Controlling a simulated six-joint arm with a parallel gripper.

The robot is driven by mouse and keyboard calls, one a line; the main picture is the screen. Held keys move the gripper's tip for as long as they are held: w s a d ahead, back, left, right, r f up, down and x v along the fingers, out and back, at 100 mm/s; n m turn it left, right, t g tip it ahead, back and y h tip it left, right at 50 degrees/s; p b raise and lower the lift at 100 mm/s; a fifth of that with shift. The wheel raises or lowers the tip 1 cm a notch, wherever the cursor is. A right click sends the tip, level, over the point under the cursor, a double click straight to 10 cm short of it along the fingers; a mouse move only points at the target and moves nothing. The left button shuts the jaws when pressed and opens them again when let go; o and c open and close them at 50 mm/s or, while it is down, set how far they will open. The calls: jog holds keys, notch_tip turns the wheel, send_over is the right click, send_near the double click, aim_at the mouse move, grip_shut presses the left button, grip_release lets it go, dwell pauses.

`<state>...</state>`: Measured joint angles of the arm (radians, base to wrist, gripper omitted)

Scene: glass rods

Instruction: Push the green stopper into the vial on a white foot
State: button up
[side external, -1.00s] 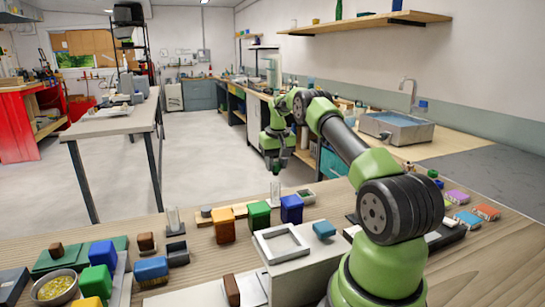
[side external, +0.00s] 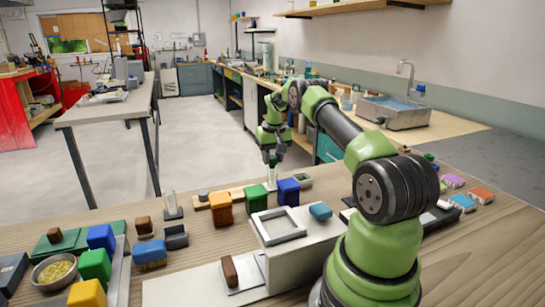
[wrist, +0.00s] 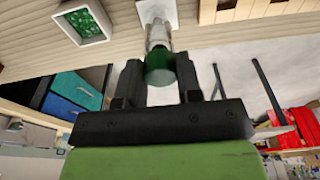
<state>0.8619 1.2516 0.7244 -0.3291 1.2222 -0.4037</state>
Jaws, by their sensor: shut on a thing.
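My gripper (side external: 272,160) is at the far side of the table, directly above the clear vial (side external: 272,178). In the wrist view my gripper (wrist: 160,70) is shut on the dark green stopper (wrist: 159,75), with one finger on each side. The clear vial (wrist: 158,36) lines up with the stopper's end, and its white foot (wrist: 157,10) shows beyond it. Stopper and vial mouth appear to meet; how deep the stopper sits is hidden.
A tray with green contents (wrist: 82,20) stands beside the vial; blue (side external: 288,190), green (side external: 256,198) and orange (side external: 221,208) bins stand near. Another clear vial (side external: 171,203) on a dark foot is farther left. The far table edge is close behind.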

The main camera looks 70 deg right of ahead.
aim_at(274, 159)
jog(key=shift+f, duration=0.6)
dwell(0.7)
jog(key=o, duration=0.6)
jog(key=shift+r, duration=0.1)
jog(key=shift+s+a+r, duration=0.15)
jog(key=shift+r, duration=1.55)
jog(key=shift+s+a+r, duration=0.15)
jog(key=shift+r, duration=1.55)
jog(key=shift+s+a+r, duration=0.15)
jog(key=shift+r, duration=1.8)
